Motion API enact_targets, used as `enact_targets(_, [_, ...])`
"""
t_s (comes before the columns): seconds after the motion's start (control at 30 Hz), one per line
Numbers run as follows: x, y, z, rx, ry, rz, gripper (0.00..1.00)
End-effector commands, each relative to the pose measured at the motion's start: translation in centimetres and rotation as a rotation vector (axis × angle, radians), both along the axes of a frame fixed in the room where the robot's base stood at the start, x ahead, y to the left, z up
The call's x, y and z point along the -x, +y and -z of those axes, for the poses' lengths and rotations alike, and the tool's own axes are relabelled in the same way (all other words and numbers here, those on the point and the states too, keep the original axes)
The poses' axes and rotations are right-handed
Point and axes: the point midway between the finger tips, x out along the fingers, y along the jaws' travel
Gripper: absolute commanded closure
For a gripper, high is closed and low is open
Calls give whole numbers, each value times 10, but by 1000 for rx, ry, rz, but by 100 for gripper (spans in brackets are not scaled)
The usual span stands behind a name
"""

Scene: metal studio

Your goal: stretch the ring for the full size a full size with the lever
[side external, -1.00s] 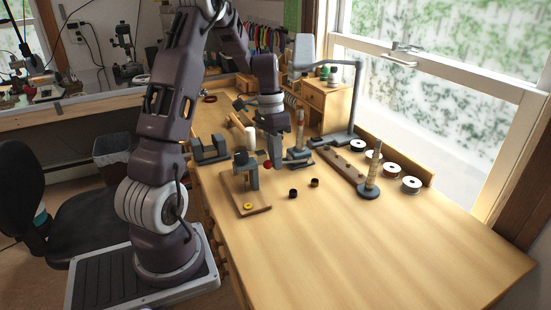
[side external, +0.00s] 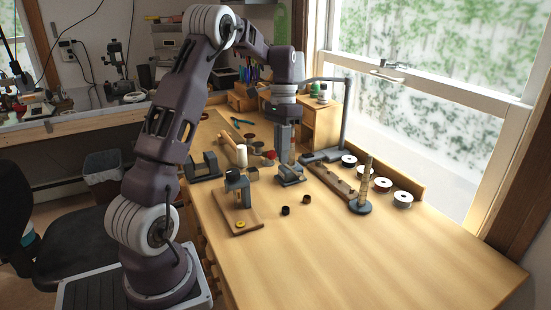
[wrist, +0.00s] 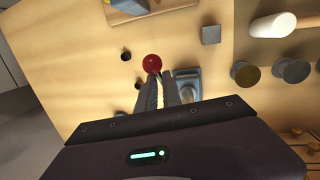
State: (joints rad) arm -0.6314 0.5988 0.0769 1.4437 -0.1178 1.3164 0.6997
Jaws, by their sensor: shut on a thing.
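The ring stretcher (side external: 291,178) stands on the bench behind the small rings, a dark grey base with its upper part largely hidden by my gripper. Its base also shows beyond my fingers in the wrist view (wrist: 187,84). The lever's red ball knob (side external: 270,155) shows just left of my fingers; in the wrist view the knob (wrist: 152,63) sits at my fingertips. My gripper (wrist: 155,76) is shut at the lever, just below the knob. Any ring on the stretcher is hidden.
Left stands a wooden board (side external: 248,222) with a grey upright and a yellow ring (side external: 240,224). A tapered stick (side external: 367,180) on a round base stands right, near white spools (side external: 403,199). The front right bench is clear.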

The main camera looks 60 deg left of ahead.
Motion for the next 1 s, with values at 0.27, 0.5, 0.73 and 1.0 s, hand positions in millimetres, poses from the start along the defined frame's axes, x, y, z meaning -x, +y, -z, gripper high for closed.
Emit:
enact_targets(0.27, [-14,-5,-6,8,-10,5,100])
enact_targets(0.5, [-17,-5,-8,10,-9,6,100])
enact_targets(0.73, [-18,-5,-7,11,-8,7,100])
enact_targets(1.0, [-17,-6,-7,12,-7,7,100])
